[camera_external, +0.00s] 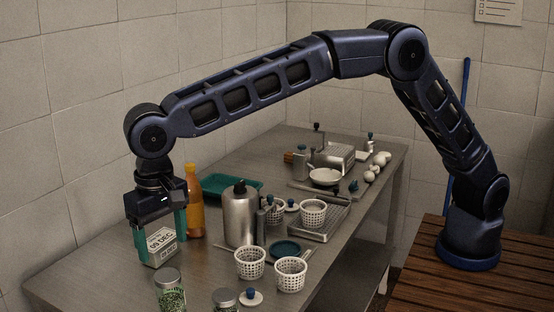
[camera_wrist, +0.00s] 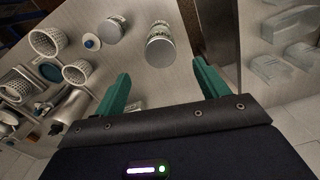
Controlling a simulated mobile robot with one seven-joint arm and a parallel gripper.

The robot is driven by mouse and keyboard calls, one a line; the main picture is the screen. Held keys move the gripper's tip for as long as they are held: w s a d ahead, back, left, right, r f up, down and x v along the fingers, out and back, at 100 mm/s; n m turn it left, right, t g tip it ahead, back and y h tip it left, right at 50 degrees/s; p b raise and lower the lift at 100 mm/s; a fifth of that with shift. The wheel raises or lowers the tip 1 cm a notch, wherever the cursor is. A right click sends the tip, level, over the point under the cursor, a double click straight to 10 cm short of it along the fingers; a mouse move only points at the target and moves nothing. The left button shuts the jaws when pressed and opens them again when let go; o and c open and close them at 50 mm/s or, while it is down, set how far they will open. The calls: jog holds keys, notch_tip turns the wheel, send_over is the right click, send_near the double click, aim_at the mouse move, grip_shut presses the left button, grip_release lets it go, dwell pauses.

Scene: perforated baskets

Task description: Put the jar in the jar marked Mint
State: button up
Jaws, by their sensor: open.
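My gripper (camera_external: 159,232) points down over the near left end of the table, with its two green fingers apart. A clear container with a printed date label (camera_external: 161,247) shows at the fingers in the outside view; I cannot tell whether it is between or behind them. In the wrist view, no object shows between the fingertips (camera_wrist: 161,85). A lidded glass jar with green contents (camera_external: 170,292) stands at the front edge; a lidded jar (camera_wrist: 160,46) lies ahead of the fingers in the wrist view. A second lidded jar (camera_external: 225,299) stands to its right. No Mint marking is readable.
An orange bottle (camera_external: 194,207) and green tray (camera_external: 235,187) stand behind my gripper. A steel canister (camera_external: 240,215) and several white perforated baskets (camera_external: 250,263) crowd the middle of the table. Bare steel table (camera_external: 95,265) shows at the left.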

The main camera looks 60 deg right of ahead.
jog(key=w+d+r, duration=0.2)
jog(key=d+r, duration=0.4)
jog(key=d, duration=0.5)
jog(key=w+d+r, duration=0.2)
jog(key=d+r, duration=0.3)
jog(key=d, duration=0.5)
jog(key=s+d+r+t+y, duration=0.1)
jog(key=s+d+r, duration=0.2)
jog(key=d, duration=0.8)
jog(key=s+d+r+t, duration=0.1)
jog(key=s+d+r, duration=0.2)
jog(key=d, duration=0.7)
jog(key=s+d+n+t, duration=0.1)
jog(key=s+d, duration=1.1)
jog(key=d, duration=0.4)
jog(key=s+d+f, duration=0.4)
jog(key=s+d, duration=0.1)
jog(key=s, duration=0.2)
jog(key=s+d+f+n+t+h, duration=0.1)
jog(key=s+d+f, duration=0.3)
jog(key=s, duration=0.4)
jog(key=shift+d+t, duration=0.3)
jog(key=shift+d, duration=0.2)
